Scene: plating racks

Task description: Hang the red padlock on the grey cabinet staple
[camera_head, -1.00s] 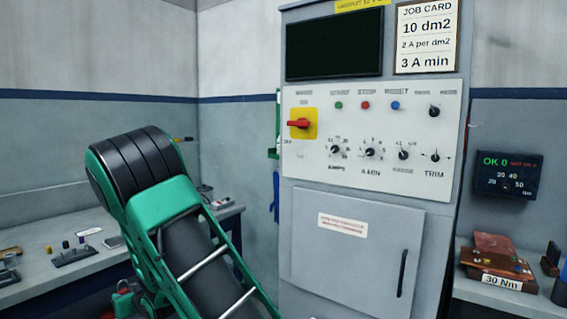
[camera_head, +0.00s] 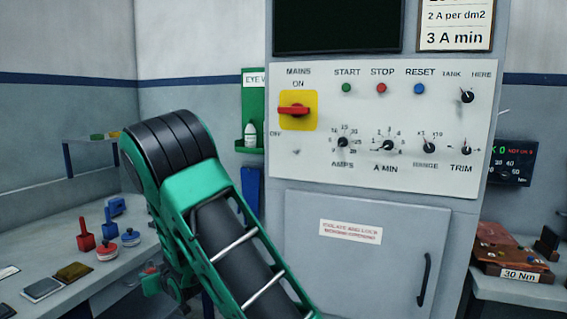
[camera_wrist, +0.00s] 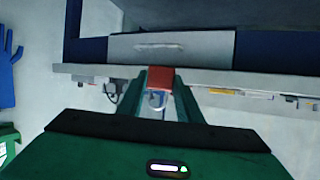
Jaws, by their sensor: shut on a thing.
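In the wrist view my gripper (camera_wrist: 160,88) is shut on a red block-shaped body, the red padlock (camera_wrist: 160,73). A pale ring-like part, perhaps its shackle, shows between the fingers. The grey cabinet (camera_head: 300,240) stands right of my arm in the head view, with a closed door and a dark handle. A small protrusion (camera_head: 297,151) sits on its panel below the red mains switch (camera_head: 294,110). I cannot tell whether this is the staple. My gripper is apart from the cabinet and mostly hidden behind my arm in the head view.
A bench (camera_head: 60,255) at the left holds red and blue items and small blocks. A green eyewash holder (camera_head: 252,120) hangs behind the cabinet's left side. A side bench (camera_head: 520,290) at the right holds a brown case (camera_head: 510,258). In the wrist view a bench edge (camera_wrist: 230,78) lies beyond my fingers.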

